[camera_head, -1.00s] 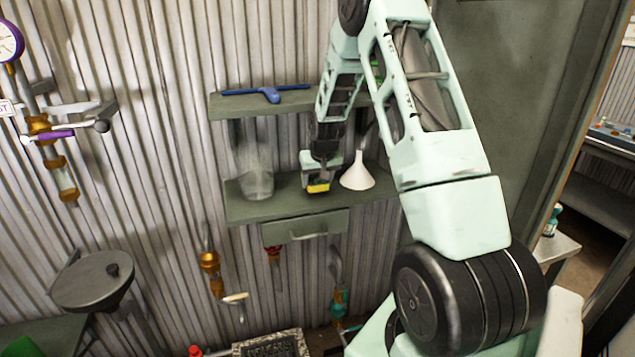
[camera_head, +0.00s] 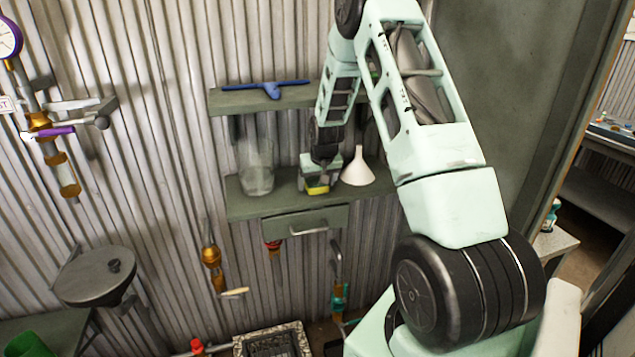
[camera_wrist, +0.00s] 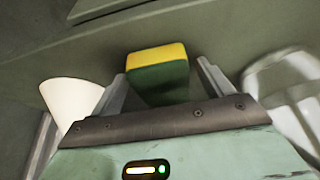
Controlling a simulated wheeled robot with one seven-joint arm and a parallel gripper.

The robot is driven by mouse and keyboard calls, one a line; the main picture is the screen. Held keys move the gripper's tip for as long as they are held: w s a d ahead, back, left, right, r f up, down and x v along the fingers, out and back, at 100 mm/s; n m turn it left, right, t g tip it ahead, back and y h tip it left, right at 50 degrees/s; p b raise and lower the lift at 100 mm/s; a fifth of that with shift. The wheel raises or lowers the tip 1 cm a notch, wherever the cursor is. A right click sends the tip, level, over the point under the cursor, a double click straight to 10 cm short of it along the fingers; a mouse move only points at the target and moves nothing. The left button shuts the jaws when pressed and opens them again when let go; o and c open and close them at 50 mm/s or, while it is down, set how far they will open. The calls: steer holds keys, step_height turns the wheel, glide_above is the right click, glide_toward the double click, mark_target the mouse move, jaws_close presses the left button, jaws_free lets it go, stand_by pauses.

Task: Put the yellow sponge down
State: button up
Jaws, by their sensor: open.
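The yellow sponge (camera_head: 317,189) has a dark green layer and rests on the lower shelf (camera_head: 290,205), between a clear glass vessel and a white funnel. In the wrist view the sponge (camera_wrist: 158,72) sits between the two fingers, with a gap to each side. My gripper (camera_head: 318,182) is open around the sponge, just above the shelf; its fingers also show in the wrist view (camera_wrist: 160,85). Part of the sponge is hidden behind my gripper.
The white funnel (camera_head: 357,170) stands close on the right of my gripper. The clear glass vessel (camera_head: 257,175) stands to the left. An upper shelf (camera_head: 235,104) with a blue squeegee (camera_head: 270,90) is above. A drawer (camera_head: 305,224) hangs below the lower shelf.

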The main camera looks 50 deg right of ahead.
steer(key=b+v, duration=0.3)
steer(key=v, duration=0.9)
steer(key=s+a+r+n+y, duration=0.1)
steer(key=a+n+y, duration=0.15)
steer(key=a, duration=1.15)
steer(key=s+a+n+y, duration=0.1)
steer(key=a+n, duration=0.2)
steer(key=a, duration=1.1)
steer(key=s+a+n+g, duration=0.2)
steer(key=s+a+n, duration=0.2)
steer(key=s+a, duration=0.7)
steer(key=s+a+n+g, duration=0.1)
steer(key=s+a+n, duration=0.3)
steer(key=s, duration=0.9)
steer(key=a+f, duration=0.1)
steer(key=a, duration=0.2)
steer(key=shift+s+a+n+g, duration=0.2)
steer(key=shift+s+n+g, duration=0.1)
steer(key=shift+n+g, duration=0.1)
steer(key=shift+h, duration=0.25)
